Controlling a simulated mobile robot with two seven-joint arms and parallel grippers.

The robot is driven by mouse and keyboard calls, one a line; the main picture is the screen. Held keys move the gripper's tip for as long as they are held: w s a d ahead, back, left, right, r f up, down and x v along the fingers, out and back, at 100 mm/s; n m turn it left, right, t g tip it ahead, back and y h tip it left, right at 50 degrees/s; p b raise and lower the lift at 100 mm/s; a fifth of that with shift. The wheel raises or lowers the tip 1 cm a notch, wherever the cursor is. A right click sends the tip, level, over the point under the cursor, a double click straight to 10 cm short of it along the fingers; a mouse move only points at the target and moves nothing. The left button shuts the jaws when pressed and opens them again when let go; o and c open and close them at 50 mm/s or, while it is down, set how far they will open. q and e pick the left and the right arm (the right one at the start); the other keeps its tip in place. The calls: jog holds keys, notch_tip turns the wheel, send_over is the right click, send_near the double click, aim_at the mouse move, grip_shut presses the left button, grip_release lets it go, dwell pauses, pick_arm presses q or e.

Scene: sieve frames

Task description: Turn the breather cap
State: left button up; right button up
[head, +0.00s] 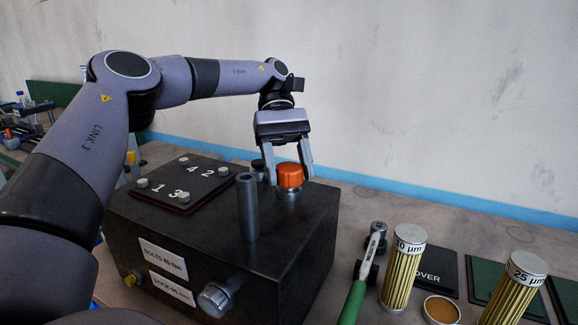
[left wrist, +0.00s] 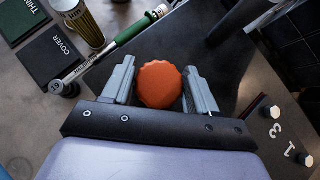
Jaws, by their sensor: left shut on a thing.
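The orange breather cap (head: 290,175) sits on top of the dark box-shaped housing (head: 180,228), toward its back right corner. My left gripper (head: 289,180) reaches down over it from above, with a finger on either side. In the left wrist view the round, ridged cap (left wrist: 159,84) lies between the two grey fingers of my left gripper (left wrist: 160,88). The gripper is shut on the cap, which still sits on its metal neck. My right gripper is not in view.
A grey upright pipe (head: 247,207) stands on the housing just left of the cap. A numbered bolted plate (head: 172,203) lies further left. A green-handled torque wrench (head: 356,298), filter cartridges (head: 404,268) and a dark COVER mat (head: 436,270) lie on the bench to the right.

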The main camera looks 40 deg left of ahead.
pick_arm(q)
jog(key=o, duration=1)
jog(key=shift+c, duration=0.2)
jog(key=shift+a, duration=0.1)
